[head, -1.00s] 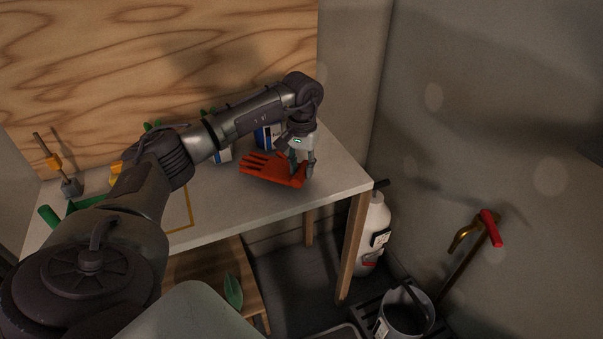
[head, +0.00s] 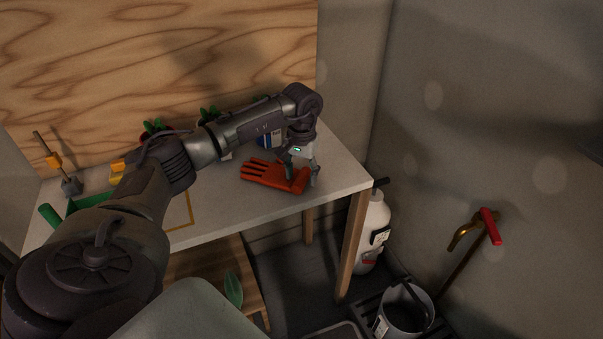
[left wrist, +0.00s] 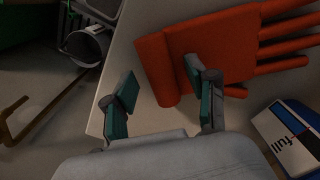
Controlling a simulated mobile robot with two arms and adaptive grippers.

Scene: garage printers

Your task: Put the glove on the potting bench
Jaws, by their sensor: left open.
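The orange-red glove (head: 268,175) lies flat on the white top of the potting bench (head: 232,206), towards its right end, fingers pointing left. My left gripper (head: 302,179) is just above the cuff end of the glove, with its fingers spread. In the left wrist view the glove (left wrist: 215,48) lies below the open left gripper (left wrist: 160,88). One finger overlaps the glove in that view and the other is off its cuff side. Nothing is held between the fingers. I cannot tell whether a fingertip touches the glove. My right gripper is not in view.
A blue and white box (left wrist: 292,135) stands near the glove. Plants and a yellow item (head: 118,167) are at the back left. A white bottle (head: 374,232) and a grey bucket (head: 405,310) stand right of the bench.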

